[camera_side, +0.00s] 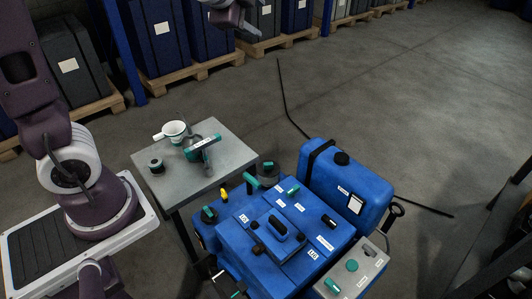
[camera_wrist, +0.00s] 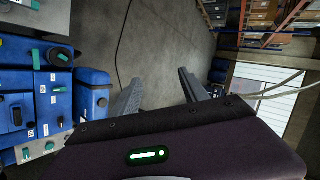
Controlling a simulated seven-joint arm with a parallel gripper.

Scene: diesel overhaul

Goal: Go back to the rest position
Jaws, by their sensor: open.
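My gripper (camera_wrist: 160,84) is open in the wrist view, with two grey fingers spread apart and only bare floor seen between them. In the side view a purple part of my arm shows at the top edge, high above the floor; the fingers cannot be made out there. The blue diesel engine (camera_side: 282,245) stands at the lower middle of the side view, well apart from my gripper. Its blue housing also shows at the left of the wrist view (camera_wrist: 62,97).
A grey table (camera_side: 226,158) beside the engine holds a white cup (camera_side: 174,131), a small dark round part (camera_side: 156,165) and a teal-handled part (camera_side: 203,146). A blue tank (camera_side: 345,185) adjoins the engine. Crates on pallets line the back. Floor at right is clear.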

